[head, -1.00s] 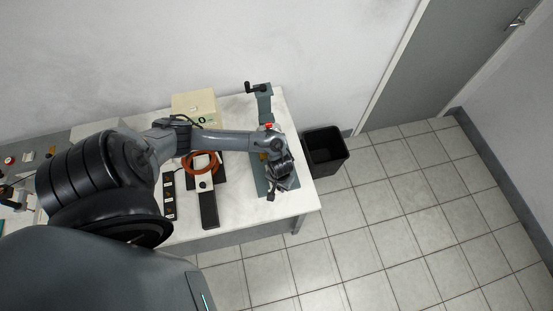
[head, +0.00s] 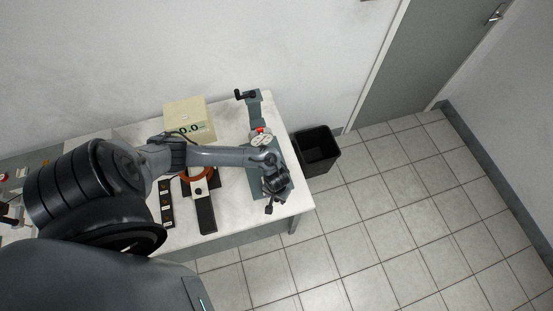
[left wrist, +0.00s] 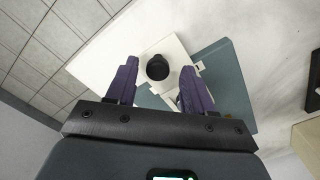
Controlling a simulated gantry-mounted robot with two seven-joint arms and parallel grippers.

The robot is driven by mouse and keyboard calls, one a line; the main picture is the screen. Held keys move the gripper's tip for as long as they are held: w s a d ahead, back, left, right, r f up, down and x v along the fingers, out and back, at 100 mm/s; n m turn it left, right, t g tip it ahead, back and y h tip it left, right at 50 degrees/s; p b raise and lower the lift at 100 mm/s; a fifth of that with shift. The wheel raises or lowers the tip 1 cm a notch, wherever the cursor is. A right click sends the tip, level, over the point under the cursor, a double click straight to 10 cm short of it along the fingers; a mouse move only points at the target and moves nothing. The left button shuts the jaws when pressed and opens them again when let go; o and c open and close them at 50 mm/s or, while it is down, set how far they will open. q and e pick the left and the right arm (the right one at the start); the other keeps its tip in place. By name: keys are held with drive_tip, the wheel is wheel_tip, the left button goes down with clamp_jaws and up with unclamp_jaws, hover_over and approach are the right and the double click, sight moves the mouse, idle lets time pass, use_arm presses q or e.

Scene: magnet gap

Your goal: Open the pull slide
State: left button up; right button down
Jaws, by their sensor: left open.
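My left gripper (head: 271,203) is over the front right of the table, at the front end of a teal device (head: 254,182). In the left wrist view its purple fingers (left wrist: 159,66) are open, one on each side of a round black knob (left wrist: 157,68). The knob stands on a white surface that looks like a plate, by a teal base plate (left wrist: 232,75). I cannot tell whether the fingers touch the knob. In the head view my gripper and arm hide this part. My right gripper is not in view.
The white table (head: 235,205) also holds a beige box with a display (head: 189,120), an orange ring (head: 195,172) and a black power strip (head: 166,204). A black bin (head: 317,151) stands right of the table. Tiled floor lies clear in front.

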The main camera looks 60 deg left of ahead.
use_arm(q)
drive_tip(key=shift+r, duration=0.1)
wheel_tip(320, 180, up, 11)
drive_tip(key=p, duration=0.4)
drive_tip(key=shift+f, duration=0.2)
